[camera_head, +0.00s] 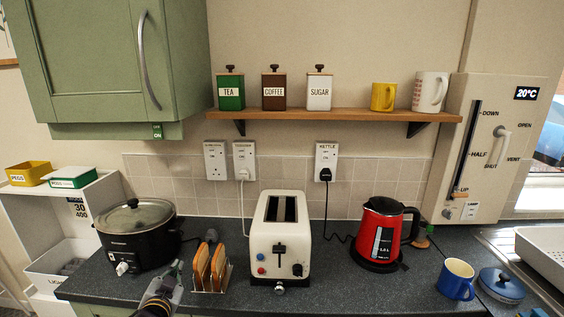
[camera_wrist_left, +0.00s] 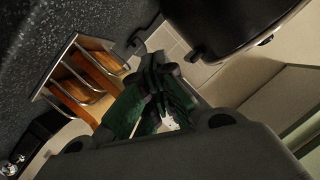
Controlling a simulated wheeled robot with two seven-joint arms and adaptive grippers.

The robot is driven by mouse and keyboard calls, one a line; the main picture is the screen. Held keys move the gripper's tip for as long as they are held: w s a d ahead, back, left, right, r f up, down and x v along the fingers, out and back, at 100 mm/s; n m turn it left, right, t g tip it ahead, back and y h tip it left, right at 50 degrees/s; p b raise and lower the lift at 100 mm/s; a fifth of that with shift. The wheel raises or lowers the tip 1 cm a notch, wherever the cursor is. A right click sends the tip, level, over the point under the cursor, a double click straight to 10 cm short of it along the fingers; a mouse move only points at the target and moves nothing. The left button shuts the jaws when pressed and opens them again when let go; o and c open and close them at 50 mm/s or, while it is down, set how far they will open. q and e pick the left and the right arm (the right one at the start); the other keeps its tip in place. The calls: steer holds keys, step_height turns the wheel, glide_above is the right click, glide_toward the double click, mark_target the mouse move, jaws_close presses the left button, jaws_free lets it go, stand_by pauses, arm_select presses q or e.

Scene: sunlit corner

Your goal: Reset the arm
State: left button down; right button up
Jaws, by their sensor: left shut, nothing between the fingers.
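My left gripper (camera_head: 176,268) is low in the head view, at the counter's front edge between the black slow cooker (camera_head: 137,234) and the toast rack (camera_head: 212,283). It is shut and empty. In the left wrist view its dark green fingers (camera_wrist_left: 158,88) are together, with the toast rack (camera_wrist_left: 80,80) at left and the slow cooker (camera_wrist_left: 225,25) at upper right. The rack holds slices of brown toast. My right gripper is not in view.
A cream toaster (camera_head: 280,240), a red kettle (camera_head: 382,232) and a blue mug (camera_head: 456,279) stand on the dark counter (camera_head: 340,290). A wooden shelf (camera_head: 340,115) above carries canisters and mugs. The counter is clear between toaster and mug, in front of the kettle.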

arm_select(q)
steer(key=s+d+f+n+g+h, duration=0.1)
steer(key=s+d+f+g, duration=0.3)
steer(key=s, duration=0.4)
steer(key=s+d+f+g+h, duration=0.15)
steer(key=s+f+g, duration=0.25)
steer(key=s+f, duration=0.4)
steer(key=s+d+f+n+g, duration=0.1)
steer(key=s+d+f+g, duration=0.25)
steer(key=s, duration=0.55)
step_height(320, 180, down, 33)
steer(key=s+a+g, duration=0.1)
steer(key=s, duration=0.2)
steer(key=s+a+f, duration=0.2)
steer(key=s+f, duration=0.8)
steer(key=s+a+f+g, duration=0.1)
steer(key=s+a+f, duration=0.2)
steer(key=s+f, duration=0.7)
steer(key=shift+s+a+f+m, duration=0.25)
steer(key=shift+s+f+m, duration=0.05)
steer(key=shift+s, duration=0.5)
steer(key=shift+g, duration=0.25)
